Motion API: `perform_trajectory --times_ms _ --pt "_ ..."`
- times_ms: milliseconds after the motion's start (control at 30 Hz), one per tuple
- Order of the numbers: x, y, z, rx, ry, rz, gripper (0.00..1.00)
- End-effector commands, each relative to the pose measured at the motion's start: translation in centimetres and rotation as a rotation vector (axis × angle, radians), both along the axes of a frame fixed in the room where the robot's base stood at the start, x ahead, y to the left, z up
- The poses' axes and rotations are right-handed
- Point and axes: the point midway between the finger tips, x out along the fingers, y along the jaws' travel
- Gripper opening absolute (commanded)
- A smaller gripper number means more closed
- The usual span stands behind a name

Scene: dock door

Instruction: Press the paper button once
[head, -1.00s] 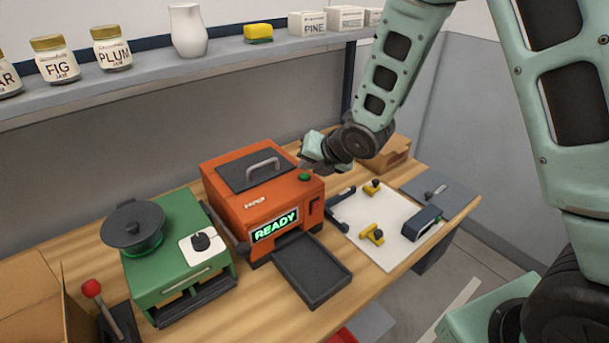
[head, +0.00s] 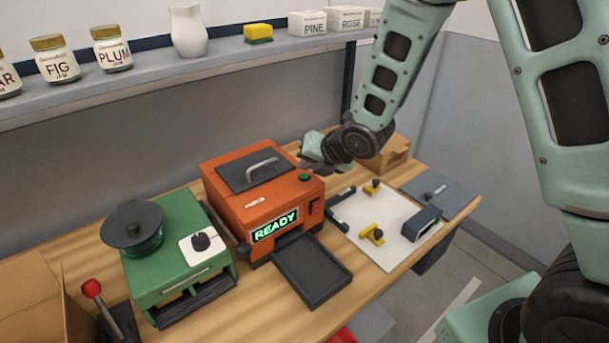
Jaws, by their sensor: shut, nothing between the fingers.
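The orange machine (head: 225,205) stands on the wooden bench, with a dark lid, a grey handle and a lit display (head: 274,226) reading READY. A green round button (head: 305,178) sits on its top at the right corner. No label reading "paper" is legible on it. My gripper (head: 303,166) is shut and empty, just behind and above the green button in the head view. Its fingertips are small and partly dark against the machine, and I cannot tell whether they touch it. A small red switch (head: 316,207) is on the machine's front right.
A black tray (head: 312,287) extends in front of the machine. A white board (head: 395,262) with yellow clamps and a cardboard box (head: 395,153) are right. The shelf (head: 180,79) holds jars and a jug.

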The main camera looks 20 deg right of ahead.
Motion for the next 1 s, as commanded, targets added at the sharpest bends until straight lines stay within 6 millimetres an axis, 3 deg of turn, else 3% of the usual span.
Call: perform_trajectory --times_ms 1000 --pt "-0.01 0.00 -0.95 0.000 0.000 0.000 0.00"
